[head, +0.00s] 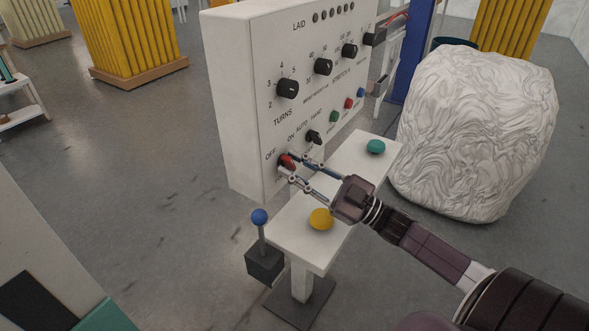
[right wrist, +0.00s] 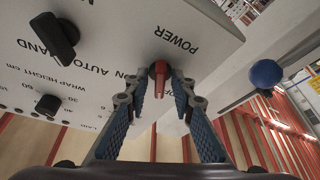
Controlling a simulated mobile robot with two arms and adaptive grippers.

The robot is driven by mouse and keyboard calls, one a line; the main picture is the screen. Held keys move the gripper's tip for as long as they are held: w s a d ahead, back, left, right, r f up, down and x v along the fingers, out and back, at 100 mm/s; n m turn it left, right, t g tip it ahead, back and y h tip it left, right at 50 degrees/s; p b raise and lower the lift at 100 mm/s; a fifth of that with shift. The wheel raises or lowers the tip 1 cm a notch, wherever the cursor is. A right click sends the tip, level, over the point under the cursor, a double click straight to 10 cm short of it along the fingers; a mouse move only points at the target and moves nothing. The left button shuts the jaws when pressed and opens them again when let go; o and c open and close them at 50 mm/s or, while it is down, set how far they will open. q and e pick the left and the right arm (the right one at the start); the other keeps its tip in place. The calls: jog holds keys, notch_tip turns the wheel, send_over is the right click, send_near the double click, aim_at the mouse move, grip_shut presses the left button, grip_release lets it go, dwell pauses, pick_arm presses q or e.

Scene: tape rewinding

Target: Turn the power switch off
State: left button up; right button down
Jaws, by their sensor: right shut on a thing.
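The red power switch (head: 287,160) is a small lever knob low on the front of the white control panel (head: 225,90), below the ON and OFF lettering. In the right wrist view, the switch (right wrist: 160,75) has its red handle pointing down the picture, near the partly hidden OFF lettering. I cannot tell for sure which mark it is set to. My right gripper (head: 297,167) reaches in from the right and is shut on the switch, one finger on each side of the handle. My left gripper is not in view.
Black dials (head: 287,88) and small coloured buttons (head: 348,103) sit higher on the panel. A white stand with a yellow button (head: 320,219) and a green button (head: 376,147) is below my right arm. A blue-knobbed lever (head: 260,217) stands beside it. A white wrapped bale (head: 480,130) is at right.

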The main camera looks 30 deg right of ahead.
jog(key=shift+d+n+g+y, duration=0.1)
jog(key=shift+n+g+y, duration=0.35)
jog(key=shift+n, duration=0.8)
jog(key=shift+n+g+y, duration=0.25)
jog(key=shift+n+g, duration=0.3)
jog(key=shift+n, duration=0.7)
jog(key=c, duration=2)
grip_release()
jog(key=v, duration=1.2)
jog(key=shift+s+r, duration=0.1)
